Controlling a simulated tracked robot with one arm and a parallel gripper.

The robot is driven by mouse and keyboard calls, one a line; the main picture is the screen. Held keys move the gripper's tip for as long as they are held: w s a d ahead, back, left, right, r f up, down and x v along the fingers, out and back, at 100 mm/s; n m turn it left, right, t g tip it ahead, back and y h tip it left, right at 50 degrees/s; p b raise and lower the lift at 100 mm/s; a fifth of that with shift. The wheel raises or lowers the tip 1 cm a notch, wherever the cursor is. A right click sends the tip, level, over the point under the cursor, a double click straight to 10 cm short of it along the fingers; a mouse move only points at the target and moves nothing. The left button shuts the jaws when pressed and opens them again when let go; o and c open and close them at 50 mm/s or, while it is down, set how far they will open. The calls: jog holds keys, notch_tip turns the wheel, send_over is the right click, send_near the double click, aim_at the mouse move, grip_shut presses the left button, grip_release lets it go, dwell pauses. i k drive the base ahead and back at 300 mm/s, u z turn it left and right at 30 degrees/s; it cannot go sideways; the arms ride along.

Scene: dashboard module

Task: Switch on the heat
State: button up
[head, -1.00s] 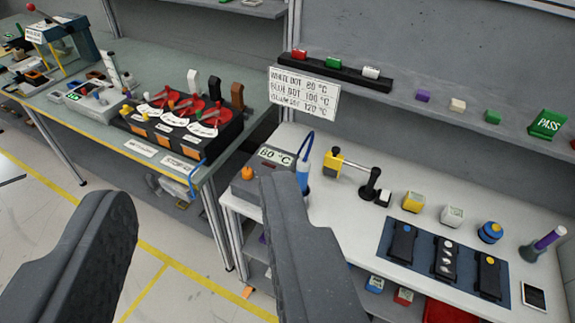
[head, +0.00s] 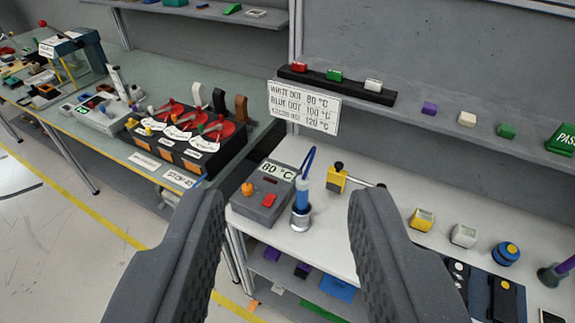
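A grey heat station (head: 256,215) stands at the left end of the white bench. Its display (head: 277,170) appears to read 80 °C. It has an orange knob (head: 248,188) and a red switch (head: 269,200) on its face. A blue-handled tool (head: 302,196) with a blue cable stands upright in a metal holder (head: 300,218) just right of the station. My gripper (head: 287,198) is open and empty. Its fingers frame the station and tool in the picture, with no visible contact. Whether the switch is on or off cannot be told.
A sign (head: 304,106) above lists dot colours with temperatures. A yellow and black device (head: 338,178) stands right of the tool. Dark strips lie on a blue mat (head: 428,262), partly behind my right finger. The green bench (head: 150,75) at left holds several red dials.

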aim_at(271, 199)
jog(key=i, duration=0.85)
jog(key=u, duration=0.05)
